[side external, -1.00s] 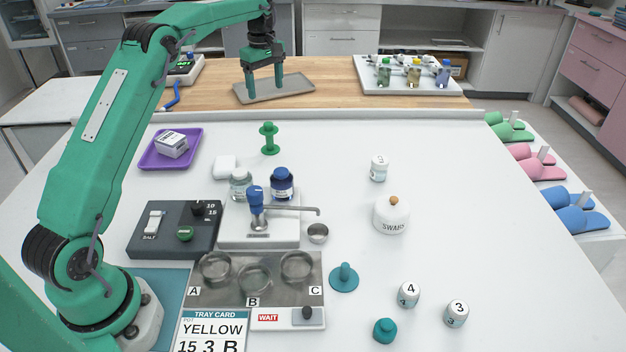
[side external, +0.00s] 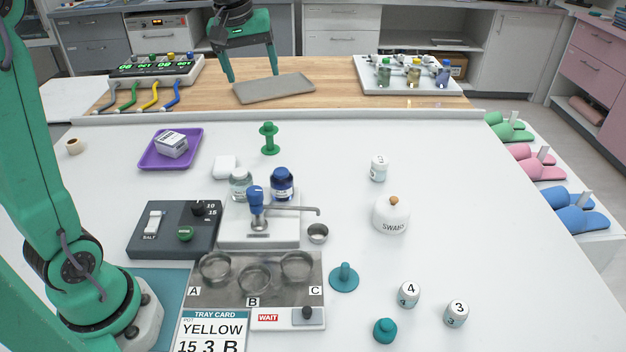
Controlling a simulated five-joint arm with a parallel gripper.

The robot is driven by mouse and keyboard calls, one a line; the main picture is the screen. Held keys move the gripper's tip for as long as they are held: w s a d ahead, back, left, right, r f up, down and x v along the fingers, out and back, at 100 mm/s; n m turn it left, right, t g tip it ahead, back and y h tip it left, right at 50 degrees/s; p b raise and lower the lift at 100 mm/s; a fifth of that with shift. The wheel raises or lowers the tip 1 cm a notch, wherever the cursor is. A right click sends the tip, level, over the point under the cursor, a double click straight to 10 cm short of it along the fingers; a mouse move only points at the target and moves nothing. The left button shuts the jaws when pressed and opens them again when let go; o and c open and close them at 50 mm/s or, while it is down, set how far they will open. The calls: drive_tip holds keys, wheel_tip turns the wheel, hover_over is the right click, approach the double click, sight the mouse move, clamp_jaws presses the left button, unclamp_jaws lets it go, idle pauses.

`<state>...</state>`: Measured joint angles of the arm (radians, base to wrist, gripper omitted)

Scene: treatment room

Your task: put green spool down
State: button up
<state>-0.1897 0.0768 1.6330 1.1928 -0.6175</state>
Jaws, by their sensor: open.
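The green spool (side external: 269,138) stands upright on the white table, right of the purple tray and behind the blue-capped jars. My gripper (side external: 251,78) is above the wooden strip at the back, near the grey tray (side external: 274,88). Its two fingers are spread wide with nothing between them. The spool is well in front of my gripper and apart from it.
A purple tray (side external: 196,137) holds a small labelled box. Two jars, a tap unit (side external: 258,232), a dark control box (side external: 148,245) and a metal plate with cups fill the middle. A white swabs pot (side external: 391,215) stands right. The far right tabletop is clear.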

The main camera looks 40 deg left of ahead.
drive_tip(key=s+d+f+m+t, duration=0.1)
drive_tip(key=s+d+f+m, duration=0.1)
drive_tip(key=s, duration=0.5)
drive_tip(key=s+d+f+m+t, duration=0.1)
drive_tip(key=s+d+f+m, duration=0.1)
drive_tip(key=s, duration=0.5)
drive_tip(key=s+d+f+m, duration=0.2)
drive_tip(key=s+d+m, duration=0.2)
drive_tip(key=s, duration=0.3)
drive_tip(key=shift+d+f+m+t+h, duration=0.2)
drive_tip(key=shift+m+t+h, duration=0.15)
drive_tip(key=shift+m, duration=0.25)
